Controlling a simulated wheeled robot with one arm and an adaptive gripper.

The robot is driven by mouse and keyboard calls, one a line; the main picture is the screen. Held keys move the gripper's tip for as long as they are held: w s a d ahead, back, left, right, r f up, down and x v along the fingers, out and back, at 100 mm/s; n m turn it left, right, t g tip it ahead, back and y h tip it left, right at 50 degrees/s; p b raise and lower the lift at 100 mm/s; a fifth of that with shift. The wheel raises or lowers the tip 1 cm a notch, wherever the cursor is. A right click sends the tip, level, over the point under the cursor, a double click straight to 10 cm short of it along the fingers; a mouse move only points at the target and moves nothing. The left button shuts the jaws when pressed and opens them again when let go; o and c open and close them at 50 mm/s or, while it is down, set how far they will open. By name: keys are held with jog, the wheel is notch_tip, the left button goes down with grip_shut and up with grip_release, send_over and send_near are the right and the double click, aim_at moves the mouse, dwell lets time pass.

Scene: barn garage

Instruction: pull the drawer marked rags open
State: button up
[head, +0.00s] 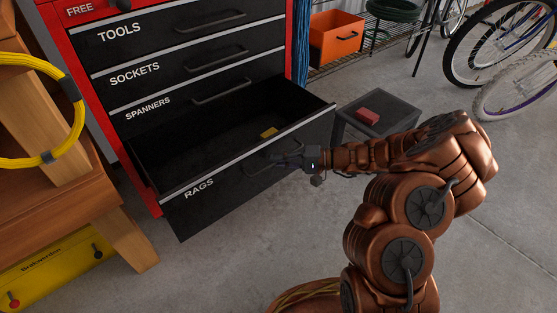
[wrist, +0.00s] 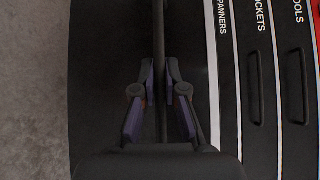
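The drawer marked RAGS (head: 215,189) is the lowest one shown in the black-fronted cabinet. It stands well out from the cabinet, and its inside shows from above. A small yellow item (head: 268,132) lies in it. My gripper (head: 275,158) is at the handle on the drawer's front, reaching in from the right. In the wrist view my gripper's two fingers (wrist: 160,85) lie on either side of a dark bar, which looks like the handle, and close in on it at the tips. The exact contact is hard to see in the dark.
The SPANNERS (head: 150,109), SOCKETS (head: 137,74) and TOOLS (head: 122,32) drawers above are closed. A low dark stand (head: 392,119) with a red block (head: 368,116) is right of the drawer. A wooden bench (head: 45,195) stands at left. Bicycles (head: 500,40) are at back right. Concrete floor in front is clear.

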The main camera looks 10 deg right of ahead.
jog(key=o, duration=0.5)
jog(key=shift+c, duration=0.2)
jog(key=shift+d, duration=0.1)
jog(key=v, duration=1.1)
jog(key=shift+d, duration=0.4)
jog(key=shift+s, duration=0.2)
jog(key=s+a+r+n+g+h+p, duration=0.25)
jog(key=s+a+r+p, duration=0.35)
jog(key=r, duration=0.4)
jog(key=s+a+r+n+g+h+p, duration=0.1)
jog(key=s+a+r+n+g+p, duration=0.15)
jog(key=a+r+p, duration=0.6)
jog(key=s+a+r+n+g+h+p, duration=0.1)
jog(key=s+r+g+p, duration=0.3)
jog(key=r, duration=0.8)
jog(key=s+d+r+t+h+p, duration=0.1)
jog(key=s+d+r+h+p, duration=0.3)
jog(key=s+r+p, duration=0.6)
jog(key=s+d+r+m+t+h+p, duration=0.1)
jog(key=s+d+r+h+p, duration=0.3)
jog(key=s+r+h+p, duration=0.3)
jog(key=s+r+p, duration=0.4)
jog(key=r+p, duration=0.2)
jog(key=p, duration=0.1)
jog(key=shift+d+p, duration=0.4)
